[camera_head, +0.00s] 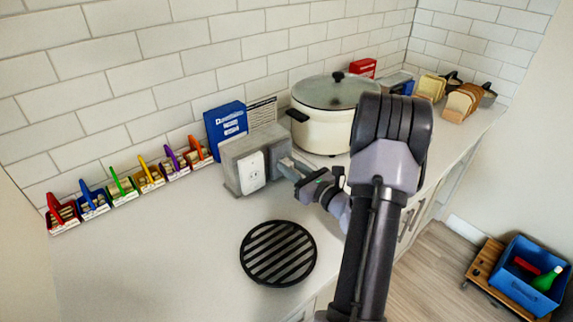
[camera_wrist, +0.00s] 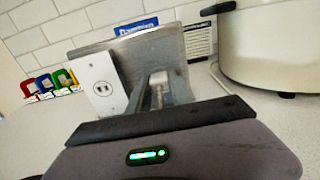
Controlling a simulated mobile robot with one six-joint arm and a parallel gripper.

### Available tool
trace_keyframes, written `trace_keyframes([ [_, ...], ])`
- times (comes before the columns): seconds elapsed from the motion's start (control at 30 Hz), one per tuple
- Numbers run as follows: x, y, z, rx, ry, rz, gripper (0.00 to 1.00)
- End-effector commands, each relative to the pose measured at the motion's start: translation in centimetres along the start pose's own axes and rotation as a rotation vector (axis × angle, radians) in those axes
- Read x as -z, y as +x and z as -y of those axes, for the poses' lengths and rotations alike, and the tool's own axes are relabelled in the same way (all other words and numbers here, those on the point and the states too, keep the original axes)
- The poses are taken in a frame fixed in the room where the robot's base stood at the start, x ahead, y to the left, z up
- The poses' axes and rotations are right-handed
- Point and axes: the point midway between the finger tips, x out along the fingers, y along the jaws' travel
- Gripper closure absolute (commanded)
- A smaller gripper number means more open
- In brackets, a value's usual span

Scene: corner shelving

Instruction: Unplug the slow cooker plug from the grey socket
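The grey socket (camera_head: 258,144) is a block on the counter with a white outlet plate (camera_head: 251,171) on its front; the plate's outlet is empty. It also shows in the wrist view (camera_wrist: 131,45). In the wrist view, a small pale plug (camera_wrist: 158,79) is at the block's face, right of the plate. My gripper (camera_head: 287,165) reaches the block from the right. In the wrist view its fingers (camera_wrist: 159,92) stand apart, one on each side of the plug. Whether they touch it is not clear. The cream slow cooker (camera_head: 325,128) with a glass lid stands behind and to the right.
A black round grate (camera_head: 278,253) lies in front of the block. A blue box (camera_head: 226,127) stands behind it. Several small coloured bins (camera_head: 124,190) line the wall at left. Bread (camera_head: 461,104) stands far right. The counter's front left is clear.

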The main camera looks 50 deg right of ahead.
Motion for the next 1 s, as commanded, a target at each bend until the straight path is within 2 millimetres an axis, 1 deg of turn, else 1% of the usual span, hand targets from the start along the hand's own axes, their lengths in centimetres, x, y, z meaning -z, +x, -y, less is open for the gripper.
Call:
trace_keyframes([
  [0.03,0.00,0.00,-0.01,0.000,0.000,0.000,0.94],
  [0.07,0.00,0.00,-0.01,-0.001,0.000,0.000,1.00],
  [1.0,0.01,0.00,-0.03,-0.001,0.000,0.000,1.00],
])
